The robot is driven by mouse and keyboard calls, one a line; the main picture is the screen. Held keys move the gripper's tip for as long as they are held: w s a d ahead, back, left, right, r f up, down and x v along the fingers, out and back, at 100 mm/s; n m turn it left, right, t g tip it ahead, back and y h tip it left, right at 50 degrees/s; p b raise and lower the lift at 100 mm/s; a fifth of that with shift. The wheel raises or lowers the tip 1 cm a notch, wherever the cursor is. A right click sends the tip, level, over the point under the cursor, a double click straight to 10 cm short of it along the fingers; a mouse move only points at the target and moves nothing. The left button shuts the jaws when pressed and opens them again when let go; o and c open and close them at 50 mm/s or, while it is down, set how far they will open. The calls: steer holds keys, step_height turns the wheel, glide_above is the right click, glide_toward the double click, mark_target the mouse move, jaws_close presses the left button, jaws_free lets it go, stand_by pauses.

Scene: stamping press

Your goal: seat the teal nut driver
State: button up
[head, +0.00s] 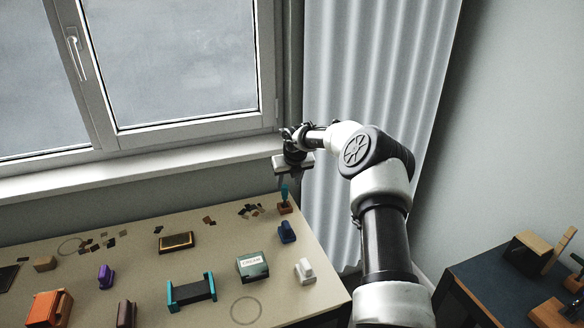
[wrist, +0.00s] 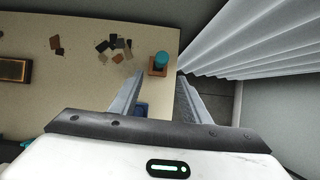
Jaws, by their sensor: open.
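The teal nut driver (head: 285,192) stands upright at a small orange-brown block (head: 285,209) at the far right corner of the beige table. How deep it sits in the block cannot be told. In the wrist view its round teal top (wrist: 161,58) shows over the block (wrist: 157,70), near the table's edge. My gripper (head: 294,179) is above the driver in the head view. In the wrist view my gripper (wrist: 160,77) is open and empty, with the driver ahead, roughly in line with the gap between the fingers.
A blue stamp-like piece (head: 287,232), a white one (head: 305,271) and a labelled green box (head: 252,266) stand nearer on the table (head: 222,258). Dark and brown chips (head: 250,209) lie left of the block. The curtain (head: 375,90) hangs close on the right.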

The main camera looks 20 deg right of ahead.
steer(key=v, duration=1.1)
steer(key=shift+r, duration=0.2)
